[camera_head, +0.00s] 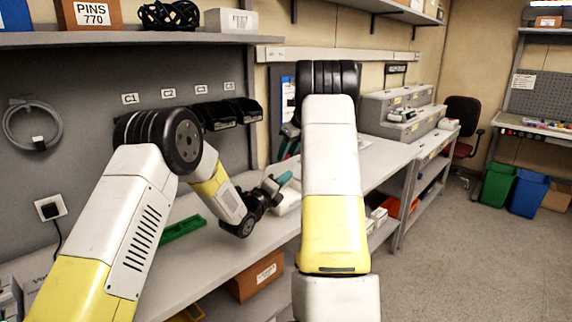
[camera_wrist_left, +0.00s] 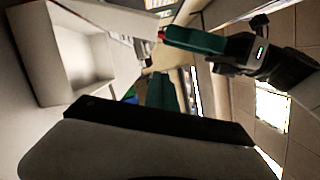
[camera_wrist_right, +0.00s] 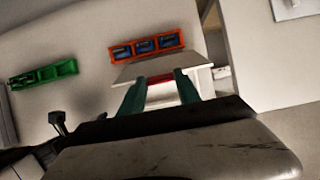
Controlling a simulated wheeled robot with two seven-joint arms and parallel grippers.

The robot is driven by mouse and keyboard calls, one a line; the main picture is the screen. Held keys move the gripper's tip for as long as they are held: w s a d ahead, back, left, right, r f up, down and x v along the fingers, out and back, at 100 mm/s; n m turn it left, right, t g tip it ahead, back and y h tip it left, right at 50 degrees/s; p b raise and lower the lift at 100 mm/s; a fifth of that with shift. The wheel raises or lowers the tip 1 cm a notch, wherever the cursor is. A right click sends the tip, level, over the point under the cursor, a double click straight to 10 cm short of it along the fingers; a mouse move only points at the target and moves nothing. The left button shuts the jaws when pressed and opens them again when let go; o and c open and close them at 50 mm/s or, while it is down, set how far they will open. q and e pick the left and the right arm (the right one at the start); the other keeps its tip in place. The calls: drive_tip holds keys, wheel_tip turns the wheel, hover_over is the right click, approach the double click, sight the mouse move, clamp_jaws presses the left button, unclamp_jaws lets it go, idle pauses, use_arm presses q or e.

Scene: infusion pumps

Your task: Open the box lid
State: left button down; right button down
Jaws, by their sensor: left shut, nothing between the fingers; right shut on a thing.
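The white box (camera_wrist_left: 75,62) stands on the bench, and the left wrist view looks into its open inside. Its pale lid (camera_wrist_right: 150,66) is a flat panel, raised and tilted at the box's top. My right gripper (camera_wrist_right: 160,82) is shut on a red part at the lid's edge; its teal fingers also show in the left wrist view (camera_wrist_left: 192,40). My left gripper (camera_head: 284,179) is shut and empty beside the box; its teal fingers show in its own wrist view (camera_wrist_left: 162,90). In the head view my arms hide most of the box.
A green tray (camera_head: 183,228) lies on the bench to the left. An orange tray (camera_wrist_right: 147,45) with blue compartments lies beyond the box. Black bins (camera_head: 215,115) hang on the back panel. Grey cases (camera_head: 400,103) stand at the right. A cardboard box (camera_head: 255,278) sits below the bench.

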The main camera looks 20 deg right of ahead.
sight(286, 163)
use_arm(q)
drive_tip(key=shift+w+d+r, duration=0.4)
drive_tip(key=shift+w+d, duration=0.05)
drive_tip(key=shift+w, duration=0.6)
drive_tip(key=shift+w+d+r, duration=0.4)
drive_tip(key=shift+w+d, duration=0.1)
drive_tip(key=shift+w, duration=0.6)
drive_tip(key=shift+w+d+r, duration=0.4)
drive_tip(key=shift+w+d, duration=0.05)
drive_tip(key=shift+w, duration=0.6)
